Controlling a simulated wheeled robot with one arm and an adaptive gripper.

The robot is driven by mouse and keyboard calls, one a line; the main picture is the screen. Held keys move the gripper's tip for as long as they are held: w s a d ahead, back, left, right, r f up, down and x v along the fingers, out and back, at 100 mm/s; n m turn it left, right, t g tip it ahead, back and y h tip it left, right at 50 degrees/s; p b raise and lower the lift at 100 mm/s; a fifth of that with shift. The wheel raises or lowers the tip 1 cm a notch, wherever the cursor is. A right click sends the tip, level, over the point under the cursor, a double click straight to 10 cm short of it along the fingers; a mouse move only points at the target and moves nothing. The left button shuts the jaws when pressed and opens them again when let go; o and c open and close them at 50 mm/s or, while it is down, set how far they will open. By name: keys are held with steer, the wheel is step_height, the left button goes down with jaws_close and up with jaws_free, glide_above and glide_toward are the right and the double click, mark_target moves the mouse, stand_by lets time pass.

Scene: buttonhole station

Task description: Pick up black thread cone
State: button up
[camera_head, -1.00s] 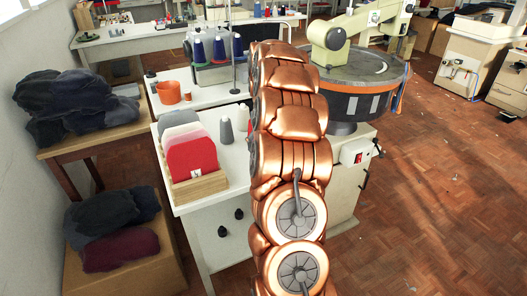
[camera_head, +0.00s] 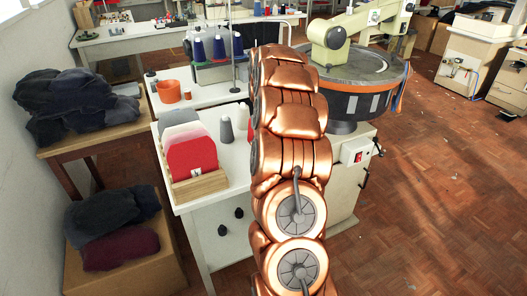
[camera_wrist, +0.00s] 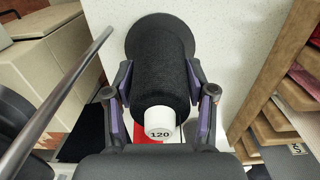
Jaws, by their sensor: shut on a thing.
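The black thread cone (camera_wrist: 160,60) fills the middle of the wrist view. Its wide dark base is at the far end, and its white tip marked "120" (camera_wrist: 160,122) faces the camera. My gripper (camera_wrist: 160,72) is shut on the cone, with one purple-and-black finger on each side of it. The white tabletop shows behind the base; I cannot tell whether the base touches it. In the head view my copper arm hides the gripper and the black cone.
A grey cone (camera_head: 226,130) stands on the white table (camera_head: 219,188) left of my arm, near a wooden rack (camera_head: 199,186) of red, pink and grey panels. A round machine (camera_head: 355,95) stands to the right. An orange pot (camera_head: 169,91) is farther back.

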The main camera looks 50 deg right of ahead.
steer(key=shift+c, duration=0.2)
steer(key=shift+r, duration=1.4)
steer(key=shift+s, duration=0.1)
steer(key=shift+t+b, duration=0.3)
steer(key=shift+t, duration=0.1)
steer(key=shift+s+a+f, duration=0.1)
steer(key=shift+s+t+h+b, duration=0.15)
steer(key=shift+t+h+b, duration=0.2)
steer(key=shift+t, duration=0.45)
steer(key=shift+s+t+h, duration=0.1)
steer(key=shift+t+h, duration=0.15)
steer(key=shift+t, duration=0.15)
